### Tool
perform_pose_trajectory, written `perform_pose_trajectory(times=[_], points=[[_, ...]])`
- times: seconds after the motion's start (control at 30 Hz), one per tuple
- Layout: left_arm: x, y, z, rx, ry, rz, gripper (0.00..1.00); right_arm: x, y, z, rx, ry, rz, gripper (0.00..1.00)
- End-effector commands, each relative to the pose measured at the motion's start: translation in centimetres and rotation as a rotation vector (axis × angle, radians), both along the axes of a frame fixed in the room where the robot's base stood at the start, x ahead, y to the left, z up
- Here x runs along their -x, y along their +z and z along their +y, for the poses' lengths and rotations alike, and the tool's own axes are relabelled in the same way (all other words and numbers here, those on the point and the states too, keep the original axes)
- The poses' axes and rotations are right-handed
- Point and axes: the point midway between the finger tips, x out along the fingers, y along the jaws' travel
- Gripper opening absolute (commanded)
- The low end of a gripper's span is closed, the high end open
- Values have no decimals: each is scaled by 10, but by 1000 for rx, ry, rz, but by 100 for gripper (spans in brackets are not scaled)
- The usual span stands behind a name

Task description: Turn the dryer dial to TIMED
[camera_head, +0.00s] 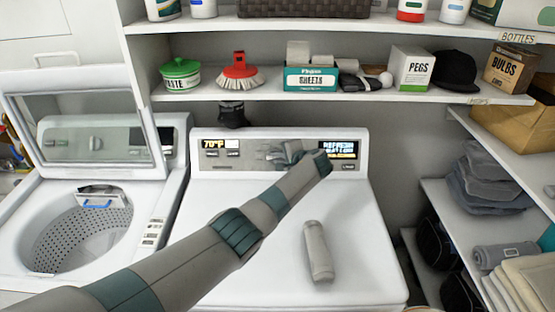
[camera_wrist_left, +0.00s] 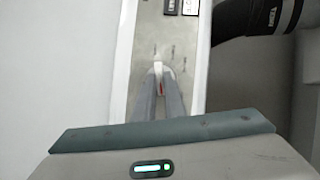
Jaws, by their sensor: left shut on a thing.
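The white dryer (camera_head: 365,225) stands in the middle, with its control panel (camera_head: 220,165) along the back. My left arm reaches across the dryer top, and my left gripper (camera_head: 273,155) is at the panel between two lit displays. In the left wrist view, the left gripper (camera_wrist_left: 160,85) has its fingers close together on the dial (camera_wrist_left: 159,78). The dial's setting is hidden or too small to read. My right gripper is not in view.
An open-lid washer (camera_head: 160,200) stands left of the dryer. Side shelves (camera_head: 450,200) with folded cloth stand right. Much of the dryer top is clear.

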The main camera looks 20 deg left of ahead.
Motion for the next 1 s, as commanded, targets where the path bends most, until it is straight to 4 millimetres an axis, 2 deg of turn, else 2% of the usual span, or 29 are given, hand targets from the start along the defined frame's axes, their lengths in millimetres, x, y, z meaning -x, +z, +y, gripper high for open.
perform_pose_trajectory(times=[0.03,0.5,0.73,1.0], points=[[3,-7,1,-37,-14,19,0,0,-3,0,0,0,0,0],[5,-11,2,-401,-191,122,0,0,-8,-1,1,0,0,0],[5,-12,2,-508,-244,155,0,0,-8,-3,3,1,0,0],[5,-11,3,-553,-266,165,0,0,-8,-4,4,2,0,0]])
